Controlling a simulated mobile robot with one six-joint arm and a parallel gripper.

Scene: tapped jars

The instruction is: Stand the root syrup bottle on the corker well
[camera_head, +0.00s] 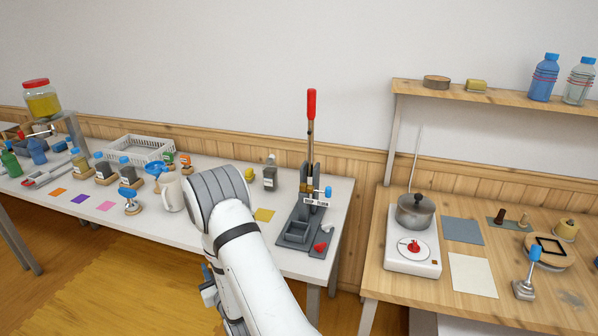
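The corker (311,165) stands at the right end of the white bench, with a tall red-tipped lever and a grey base. Its square well (297,231) is at the front left of that base and looks empty. No label reads clearly enough to tell which bottle is the root syrup.
My arm covers the bench's front middle. A white mug (172,194), blue funnel (155,169) and white basket (141,149) are left of it. A red piece (321,246) lies by the corker. Right is a wooden table with a hot plate (412,250) and pot (416,212).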

